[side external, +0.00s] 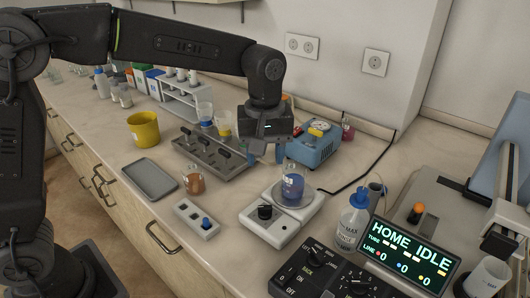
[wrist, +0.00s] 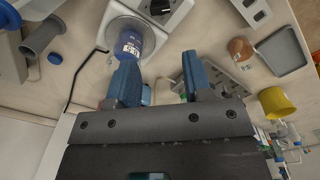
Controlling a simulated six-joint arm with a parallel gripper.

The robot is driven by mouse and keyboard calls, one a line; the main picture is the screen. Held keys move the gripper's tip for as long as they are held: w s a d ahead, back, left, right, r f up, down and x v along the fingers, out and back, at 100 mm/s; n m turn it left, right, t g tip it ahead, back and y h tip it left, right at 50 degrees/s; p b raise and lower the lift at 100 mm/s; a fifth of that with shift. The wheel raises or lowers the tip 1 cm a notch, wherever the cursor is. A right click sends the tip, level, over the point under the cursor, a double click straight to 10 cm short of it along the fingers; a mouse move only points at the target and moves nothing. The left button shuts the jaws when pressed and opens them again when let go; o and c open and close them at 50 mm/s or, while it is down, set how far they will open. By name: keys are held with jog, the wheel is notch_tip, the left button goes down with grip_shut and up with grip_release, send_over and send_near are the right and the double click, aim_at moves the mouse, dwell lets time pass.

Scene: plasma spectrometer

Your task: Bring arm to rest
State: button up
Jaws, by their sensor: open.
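My black arm reaches across the upper part of the side view, bent downward at the wrist. My gripper (side external: 264,147) hangs above the bench, behind the beaker of blue liquid and near the blue device. In the wrist view my gripper (wrist: 160,80) shows two blue fingers spread well apart, with nothing held between them. The blue-liquid beaker (side external: 292,186) stands on the round plate of a white stirrer (side external: 281,219); in the wrist view the beaker (wrist: 128,44) appears just beyond the left finger. A display (side external: 408,254) reads "HOME IDLE".
A blue device (side external: 316,148) stands close to my gripper. A grey valve block (side external: 210,153), a yellow cup (side external: 144,129), a grey tray (side external: 150,178) and a brown-liquid beaker (side external: 194,180) are to the left. A wash bottle (side external: 353,221) and a control box (side external: 318,277) are at front right.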

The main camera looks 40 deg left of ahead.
jog(key=s+a+r+m+t, duration=0.3)
jog(key=s+a+r+m, duration=0.15)
jog(key=s+a, duration=0.4)
jog(key=s+a+f+m+t, duration=0.2)
jog(key=s+a+m, duration=0.1)
jog(key=s, duration=0.8)
jog(key=shift+s+m+t, duration=0.3)
jog(key=shift+s+m, duration=0.05)
jog(key=shift+m, duration=0.5)
